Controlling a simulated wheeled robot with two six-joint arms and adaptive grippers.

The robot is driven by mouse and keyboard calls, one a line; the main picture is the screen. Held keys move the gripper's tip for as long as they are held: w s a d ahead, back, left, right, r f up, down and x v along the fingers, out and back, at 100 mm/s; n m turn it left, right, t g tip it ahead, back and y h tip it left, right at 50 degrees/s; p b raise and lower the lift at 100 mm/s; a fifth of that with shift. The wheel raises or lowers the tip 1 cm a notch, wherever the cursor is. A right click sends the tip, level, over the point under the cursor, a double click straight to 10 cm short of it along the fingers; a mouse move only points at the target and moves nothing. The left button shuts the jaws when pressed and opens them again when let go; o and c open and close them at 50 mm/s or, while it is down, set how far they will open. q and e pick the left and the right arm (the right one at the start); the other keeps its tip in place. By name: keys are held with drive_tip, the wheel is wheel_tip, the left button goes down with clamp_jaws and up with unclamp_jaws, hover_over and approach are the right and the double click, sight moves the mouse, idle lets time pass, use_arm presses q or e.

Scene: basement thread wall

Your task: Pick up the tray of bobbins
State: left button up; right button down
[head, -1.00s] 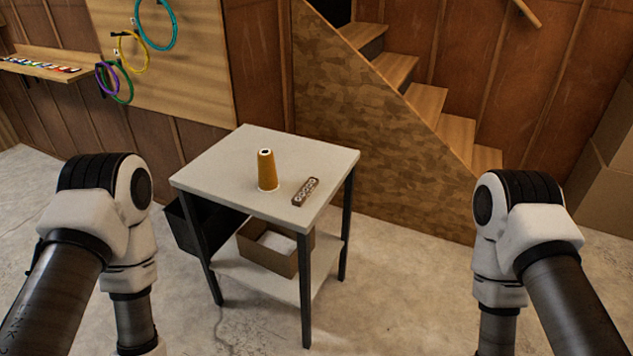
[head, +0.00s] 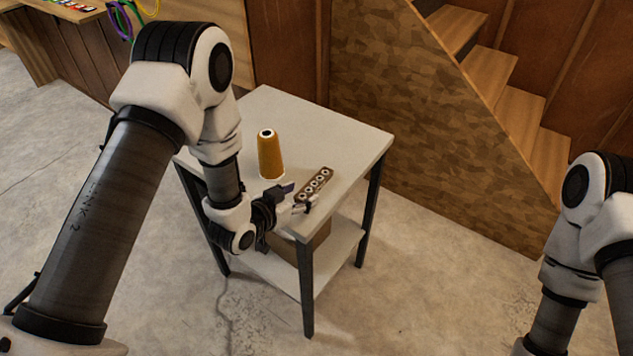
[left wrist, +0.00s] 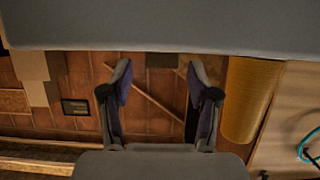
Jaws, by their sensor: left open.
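The tray of bobbins (head: 317,181) is a small brown strip with a row of pale round bobbins, lying on the table top near its front right edge. My left gripper (head: 299,197) is open and low over the table at the tray's near end, its fingers pointing towards it. In the left wrist view, which looks upside down, the open fingers (left wrist: 158,82) stand apart. A small dark brown block there, between them at the table surface, seems to be the tray's end (left wrist: 162,61). I cannot tell whether they touch. My right gripper is out of view.
An orange thread cone (head: 270,156) stands on the grey table (head: 346,141) just left of the tray; it also shows in the left wrist view (left wrist: 248,100). A cardboard box (head: 318,240) sits on the lower shelf. Wooden stairs (head: 490,75) rise behind.

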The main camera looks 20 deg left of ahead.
sight(314, 186)
use_arm(q)
drive_tip(key=x, duration=0.2)
drive_tip(key=shift+w+d+f, duration=0.1)
drive_tip(key=shift+w+f, duration=0.05)
drive_tip(key=shift+w, duration=0.15)
drive_tip(key=shift+s, duration=0.15)
drive_tip(key=c, duration=1)
